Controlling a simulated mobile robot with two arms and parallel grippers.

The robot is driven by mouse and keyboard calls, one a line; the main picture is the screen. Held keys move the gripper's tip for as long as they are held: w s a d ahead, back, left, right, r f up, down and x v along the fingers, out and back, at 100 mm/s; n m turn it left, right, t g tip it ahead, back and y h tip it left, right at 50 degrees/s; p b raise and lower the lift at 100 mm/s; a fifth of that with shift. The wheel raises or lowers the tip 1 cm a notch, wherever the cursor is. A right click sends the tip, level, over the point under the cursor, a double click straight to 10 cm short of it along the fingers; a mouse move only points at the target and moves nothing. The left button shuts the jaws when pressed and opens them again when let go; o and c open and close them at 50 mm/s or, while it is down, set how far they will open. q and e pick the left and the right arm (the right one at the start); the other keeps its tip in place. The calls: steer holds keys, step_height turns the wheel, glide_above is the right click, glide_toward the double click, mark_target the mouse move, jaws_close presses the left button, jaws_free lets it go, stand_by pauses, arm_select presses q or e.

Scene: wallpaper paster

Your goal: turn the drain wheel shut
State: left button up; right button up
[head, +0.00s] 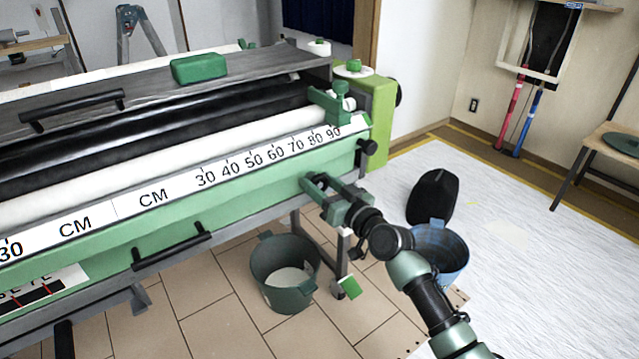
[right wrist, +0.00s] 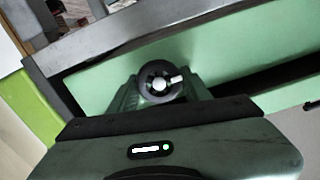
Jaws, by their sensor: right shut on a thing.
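The drain wheel (right wrist: 161,83) is a small dark round wheel with a pale hub and a short white piece, seen in the right wrist view against the green front panel of the pasting machine (head: 230,208). My right gripper (head: 322,186) reaches the machine's front near its right end, below the ruler. Its fingers are shut on the wheel, one on each side, in the right wrist view (right wrist: 162,92). The gripper largely hides the wheel in the head view. My left gripper is not in view.
A dark green bucket (head: 285,284) stands on the tiles below the machine's right end. A blue bucket (head: 440,252) and a black rounded object (head: 432,197) stand to the right, near my right arm. White sheeting (head: 520,225) covers open floor there.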

steer(key=shift+m, duration=0.9)
steer(key=m, duration=0.2)
steer(key=shift+m, duration=0.3)
steer(key=shift+m+p, duration=0.3)
steer(key=shift+m, duration=0.7)
steer(key=m, duration=0.2)
steer(key=shift+w+d+m+p, duration=0.1)
steer(key=shift+m+p, duration=0.2)
steer(key=shift+m, duration=0.5)
steer(key=m+p, duration=0.1)
steer(key=m, duration=0.2)
steer(key=m+p, duration=0.1)
steer(key=m, duration=0.2)
steer(key=shift+f+m, duration=0.2)
steer(key=shift+m, duration=0.1)
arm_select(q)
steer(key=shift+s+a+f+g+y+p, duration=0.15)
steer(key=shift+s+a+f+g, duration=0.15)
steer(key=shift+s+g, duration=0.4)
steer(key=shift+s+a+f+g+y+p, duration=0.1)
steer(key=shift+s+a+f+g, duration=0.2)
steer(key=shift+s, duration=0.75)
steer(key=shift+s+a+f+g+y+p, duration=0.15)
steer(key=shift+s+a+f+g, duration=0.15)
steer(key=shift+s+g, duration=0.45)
arm_select(e)
steer(key=shift+f+m, duration=0.1)
steer(key=shift+m, duration=0.7)
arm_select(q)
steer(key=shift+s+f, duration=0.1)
